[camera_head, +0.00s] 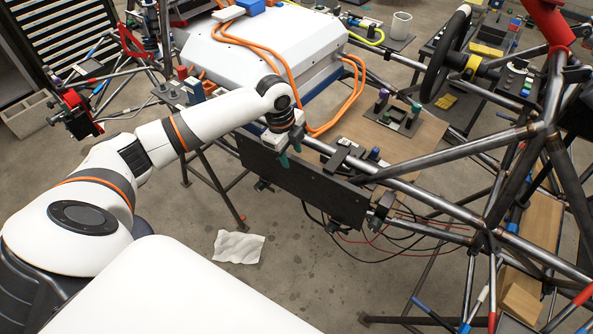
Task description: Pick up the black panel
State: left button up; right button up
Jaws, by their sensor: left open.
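The black panel (318,190) is a flat dark rectangular plate. It stands on edge along the near side of the tube chassis, below a steel tube, and slants down to the right. My left gripper (282,152) is at the panel's upper edge, left of its middle, with its greenish fingers pointing down. The fingers overlap the panel in the picture, and I cannot tell whether they touch it. The left gripper is open. My right gripper is not in view.
The steel tube chassis (440,165) fills the right side, with a steering wheel (446,55). A white battery box (265,45) with orange cables sits behind my left arm. Thin wires (400,240) hang right of the panel. A crumpled paper (239,247) lies on open floor.

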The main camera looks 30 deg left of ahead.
aim_at(295, 166)
pick_arm(q)
jog(key=f, duration=0.2)
jog(key=w+f, duration=0.1)
jog(key=f, duration=0.1)
jog(key=f+p, duration=0.1)
jog(key=f, duration=0.1)
jog(key=shift+w+d+f, duration=0.15)
jog(key=shift+d+f, duration=0.15)
jog(key=shift+f, duration=0.05)
jog(key=c, duration=0.9)
grip_shut()
jog(key=shift+r, duration=0.15)
